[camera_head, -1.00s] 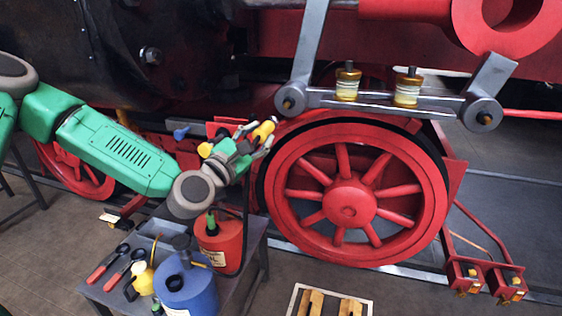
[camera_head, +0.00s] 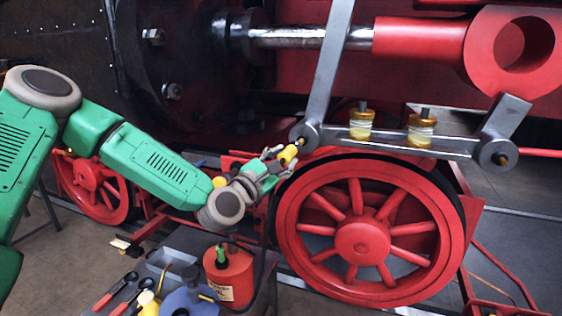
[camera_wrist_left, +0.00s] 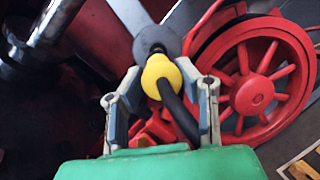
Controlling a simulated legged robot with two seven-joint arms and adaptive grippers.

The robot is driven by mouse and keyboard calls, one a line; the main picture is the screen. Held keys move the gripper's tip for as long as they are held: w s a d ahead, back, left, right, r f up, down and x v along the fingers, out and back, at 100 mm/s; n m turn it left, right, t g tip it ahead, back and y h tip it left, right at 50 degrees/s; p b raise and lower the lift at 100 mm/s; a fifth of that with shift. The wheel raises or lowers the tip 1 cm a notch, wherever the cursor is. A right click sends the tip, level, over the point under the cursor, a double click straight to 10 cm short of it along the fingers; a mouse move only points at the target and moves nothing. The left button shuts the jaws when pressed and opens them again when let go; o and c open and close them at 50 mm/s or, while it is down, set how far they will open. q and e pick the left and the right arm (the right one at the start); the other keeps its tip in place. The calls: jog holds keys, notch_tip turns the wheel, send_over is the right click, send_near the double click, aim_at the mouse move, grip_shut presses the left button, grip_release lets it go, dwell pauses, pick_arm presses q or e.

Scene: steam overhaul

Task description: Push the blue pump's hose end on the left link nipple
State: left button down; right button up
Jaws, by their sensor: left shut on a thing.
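My left gripper (camera_head: 272,165) is shut on the yellow hose end (camera_head: 287,156) just below the left end of the grey link (camera_head: 306,132). The brass left nipple (camera_head: 299,141) meets the hose end's tip in the head view; I cannot tell whether it is seated. In the left wrist view, the hose end (camera_wrist_left: 160,72) sits between the fingers, and its black hose (camera_wrist_left: 178,112) curves down. Its tip lines up with the dark fitting at the link end (camera_wrist_left: 155,18). The blue pump (camera_head: 190,302) stands at the lower edge, partly cut off. My right gripper is not in view.
A red can (camera_head: 232,277), a yellow oiler (camera_head: 148,302) and red-handled tools (camera_head: 112,292) are on the grey stand below my arm. The red spoked wheel (camera_head: 362,238) is right of my gripper. Two brass-capped oil cups (camera_head: 361,122) stand on the link.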

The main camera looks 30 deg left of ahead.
aim_at(296, 148)
pick_arm(q)
jog(key=shift+d+r, duration=0.15)
jog(key=shift+d, duration=0.65)
jog(key=shift+w+a, duration=0.2)
jog(key=shift+w+a+b, duration=0.5)
jog(key=shift+a, duration=0.2)
jog(key=shift+w+d, duration=0.15)
jog(key=shift+w+d+b, duration=0.25)
jog(key=shift+w+b, duration=0.1)
jog(key=shift+w, duration=0.05)
jog(key=shift+a, duration=0.1)
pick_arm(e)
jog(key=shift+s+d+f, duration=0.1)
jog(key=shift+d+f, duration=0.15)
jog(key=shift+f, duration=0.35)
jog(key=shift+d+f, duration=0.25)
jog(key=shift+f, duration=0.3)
pick_arm(q)
jog(key=shift+w+a+b, duration=0.2)
jog(key=shift+w+b, duration=0.15)
jog(key=shift+w, duration=0.1)
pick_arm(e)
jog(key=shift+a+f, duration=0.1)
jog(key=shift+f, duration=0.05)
